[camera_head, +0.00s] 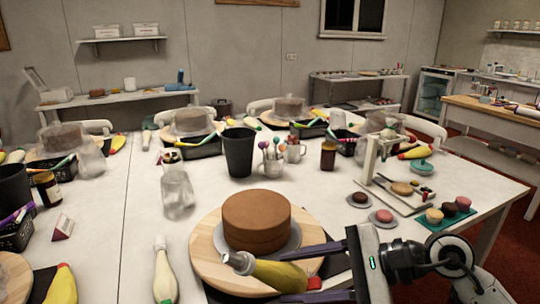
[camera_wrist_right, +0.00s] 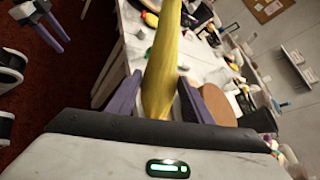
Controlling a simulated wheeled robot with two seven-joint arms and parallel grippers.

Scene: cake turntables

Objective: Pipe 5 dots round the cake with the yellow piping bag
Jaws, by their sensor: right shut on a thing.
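A plain brown round cake (camera_head: 257,215) sits on a grey board on a round wooden turntable (camera_head: 205,262) at the front middle of the table. My right gripper (camera_head: 300,274) is shut on the yellow piping bag (camera_head: 275,275), which lies tilted in front of the cake. Its grey nozzle (camera_head: 238,262) points left and appears before the cake's lower front side; whether it touches is unclear. In the right wrist view the yellow bag (camera_wrist_right: 162,75) stands between the purple fingers. My left gripper (camera_wrist_right: 45,22) shows only there, at the upper left, fingers apart and empty.
A white stand (camera_head: 385,165) and small cakes are at right. Bare table lies left of the jug.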

